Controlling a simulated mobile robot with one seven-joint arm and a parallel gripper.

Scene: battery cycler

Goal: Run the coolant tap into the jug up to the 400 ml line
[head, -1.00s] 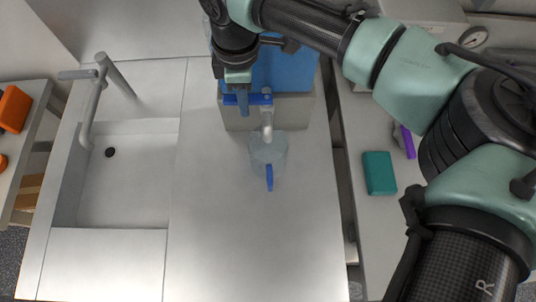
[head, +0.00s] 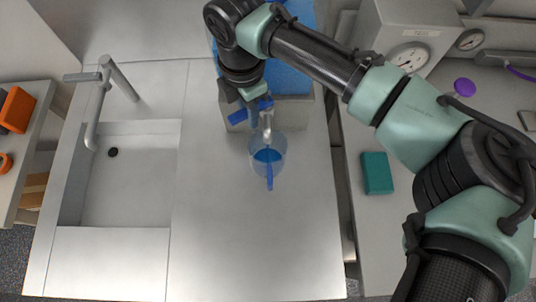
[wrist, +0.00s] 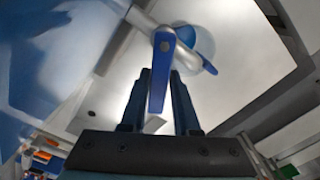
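The jug (head: 279,148) stands upright on the counter below the tap's spout, with blue liquid (head: 267,157) in its lower part. Its volume marks are too small to read.
The blue tank (head: 290,70) sits on a grey base (head: 295,112) behind the tap. A sink (head: 125,190) with its own faucet (head: 93,115) is at left. A teal box (head: 377,173) lies on the right bench (head: 365,225). The counter before the jug is clear.

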